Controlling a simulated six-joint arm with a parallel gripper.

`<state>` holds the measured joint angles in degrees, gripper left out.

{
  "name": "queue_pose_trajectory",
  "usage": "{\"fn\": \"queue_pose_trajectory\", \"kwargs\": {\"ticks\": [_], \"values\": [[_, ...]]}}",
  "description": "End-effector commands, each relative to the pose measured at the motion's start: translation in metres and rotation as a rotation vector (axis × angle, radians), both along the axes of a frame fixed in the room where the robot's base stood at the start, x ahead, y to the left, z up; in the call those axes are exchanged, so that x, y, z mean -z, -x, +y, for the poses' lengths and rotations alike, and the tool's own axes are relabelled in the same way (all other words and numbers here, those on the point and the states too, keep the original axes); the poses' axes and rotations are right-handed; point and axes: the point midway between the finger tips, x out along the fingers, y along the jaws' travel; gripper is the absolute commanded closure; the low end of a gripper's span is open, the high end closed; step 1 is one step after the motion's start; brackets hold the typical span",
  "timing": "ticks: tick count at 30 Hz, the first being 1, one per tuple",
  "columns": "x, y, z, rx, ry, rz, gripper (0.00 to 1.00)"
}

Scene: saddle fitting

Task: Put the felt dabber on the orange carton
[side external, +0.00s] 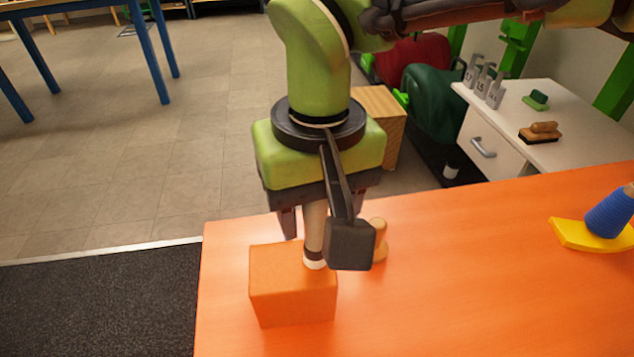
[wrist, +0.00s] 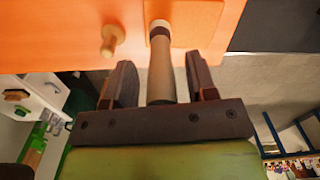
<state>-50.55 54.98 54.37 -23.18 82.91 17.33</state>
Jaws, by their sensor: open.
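The felt dabber (side external: 314,232) is a pale wooden rod with a dark band and a white felt end pointing down. Its felt end meets the top of the orange carton (side external: 291,284) near the back right edge. The dabber (wrist: 161,70) is upright between the fingers in the wrist view, with the carton (wrist: 200,20) beneath its tip. My gripper (side external: 312,228) is open around the dabber, with a gap on each side of it; the gripper also shows in the wrist view (wrist: 162,72). A dark block on my wrist hides part of the right side.
A small wooden peg (side external: 379,238) stands on the orange table (side external: 460,290) just right of the carton, partly hidden. A blue cone (side external: 609,214) in a yellow curved base (side external: 590,235) is at the far right. The table between them is clear.

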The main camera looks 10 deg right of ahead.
Motion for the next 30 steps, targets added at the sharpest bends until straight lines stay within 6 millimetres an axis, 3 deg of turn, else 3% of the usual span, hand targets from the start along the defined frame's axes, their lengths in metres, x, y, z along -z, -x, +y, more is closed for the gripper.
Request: {"fn": "queue_pose_trajectory", "kwargs": {"ticks": [6, 12, 23, 26, 30], "values": [[-0.040, -0.001, 0.000, 0.001, -0.005, -0.005, 0.48], [-0.062, -0.001, -0.001, 0.001, -0.002, -0.002, 0.48], [-0.070, -0.001, -0.002, 0.003, -0.002, -0.001, 0.48], [-0.081, -0.006, -0.013, 0.014, -0.018, -0.010, 0.48], [-0.118, -0.019, -0.056, 0.059, -0.074, -0.049, 0.48]]}}
